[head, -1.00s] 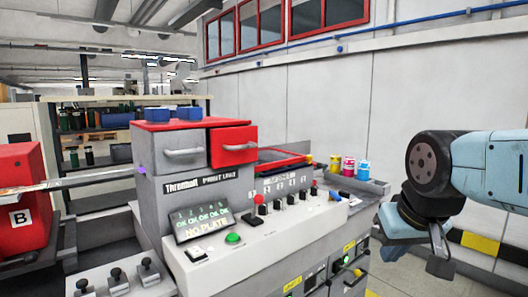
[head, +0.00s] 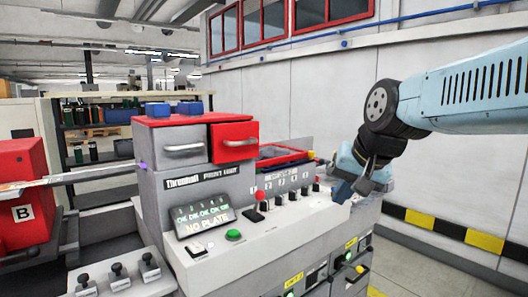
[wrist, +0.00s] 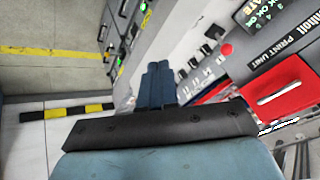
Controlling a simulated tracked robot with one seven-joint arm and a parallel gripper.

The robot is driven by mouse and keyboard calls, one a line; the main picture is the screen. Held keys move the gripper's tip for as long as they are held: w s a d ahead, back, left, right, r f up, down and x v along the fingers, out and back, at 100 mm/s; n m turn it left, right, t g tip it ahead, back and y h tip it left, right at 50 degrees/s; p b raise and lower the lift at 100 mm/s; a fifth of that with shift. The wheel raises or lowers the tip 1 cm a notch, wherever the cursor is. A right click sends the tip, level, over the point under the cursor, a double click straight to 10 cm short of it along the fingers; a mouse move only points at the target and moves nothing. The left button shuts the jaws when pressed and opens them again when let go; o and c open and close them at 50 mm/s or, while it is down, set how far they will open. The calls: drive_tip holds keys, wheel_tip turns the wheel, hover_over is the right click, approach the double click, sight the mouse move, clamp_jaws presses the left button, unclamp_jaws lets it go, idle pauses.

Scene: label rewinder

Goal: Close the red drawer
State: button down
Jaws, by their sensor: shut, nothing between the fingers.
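The red drawer (head: 233,143) is on the right of the print unit's top and has a pale bar handle. Its front stands out past the grey drawer (head: 183,148) beside it, so it looks pulled open. It also shows in the wrist view at the right (wrist: 283,92), handle toward the camera. My gripper (head: 342,191) is to the right of the drawer and lower, over the right end of the control panel, apart from the drawer. In the wrist view its fingers (wrist: 158,75) are together with nothing between them.
The sloping control panel (head: 262,232) with switches, a red knob (head: 260,196) and a green button (head: 233,235) lies below the drawer. A red-rimmed tray (head: 283,156) is right of it. Blue blocks (head: 190,107) sit on the red top. The wall side at right is open floor.

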drive_tip(key=w+a+r+m+t+y, duration=0.15)
drive_tip(key=w+a+r+m, duration=0.3)
drive_tip(key=w, duration=0.45)
drive_tip(key=w+a+r+m+y, duration=0.25)
drive_tip(key=w+r, duration=0.25)
drive_tip(key=w, duration=0.5)
drive_tip(key=w+a+r+x, duration=0.1)
drive_tip(key=r+x, duration=0.1)
drive_tip(key=x, duration=1.1)
drive_tip(key=shift+w+f+m+h, duration=0.2)
drive_tip(key=shift+w+m+h, duration=0.2)
drive_tip(key=shift+w, duration=0.1)
